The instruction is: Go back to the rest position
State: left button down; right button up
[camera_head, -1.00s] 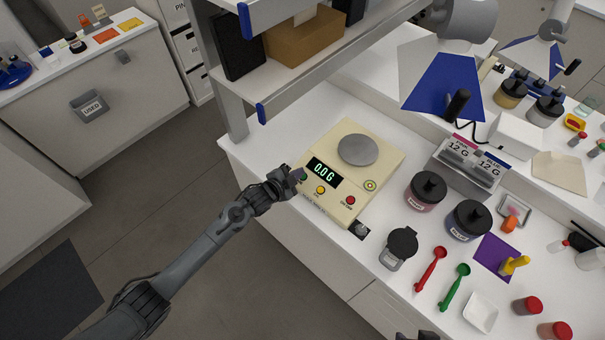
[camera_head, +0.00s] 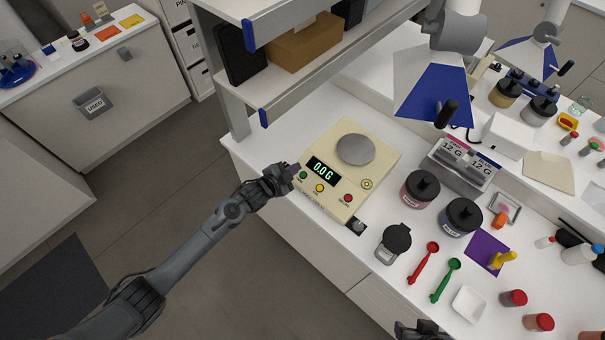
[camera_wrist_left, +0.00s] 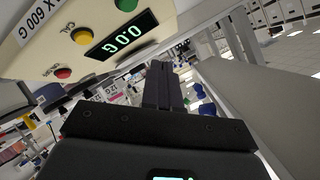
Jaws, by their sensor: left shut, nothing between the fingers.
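My left gripper (camera_head: 292,173) is at the front left corner of the cream scale (camera_head: 327,200), close to its green button. In the left wrist view its two dark fingers (camera_wrist_left: 163,85) are together with nothing between them. The scale's display (camera_head: 322,171) reads 0.0 G and its round grey pan (camera_head: 355,149) is empty. I cannot tell whether the fingertips touch the scale. A dark part of my right gripper (camera_head: 420,330) shows at the bottom edge; its fingers are not clear.
The floor at left is open.

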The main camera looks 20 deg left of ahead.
pick_arm(q)
jog(key=s+d+f+n+g+p, duration=0.1)
jog(key=s+d+f+p, duration=0.1)
jog(key=s, duration=0.6)
jog(key=s+d+f+n+g+p, duration=0.1)
jog(key=s+d+f+p, duration=0.15)
jog(key=s, duration=0.55)
jog(key=s+a+r+n+g+y+p, duration=0.1)
jog(key=s+a+r+n+g+y, duration=0.1)
jog(key=s+r, duration=0.7)
jog(key=s+a+r+n+g+y+p, duration=0.1)
jog(key=s+a+r+n+g, duration=0.3)
jog(key=s+r, duration=0.5)
jog(key=shift+s+a+n+g+y, duration=0.45)
jog(key=shift+s+n, duration=0.25)
jog(key=shift+n, duration=0.5)
jog(key=shift+d, duration=0.1)
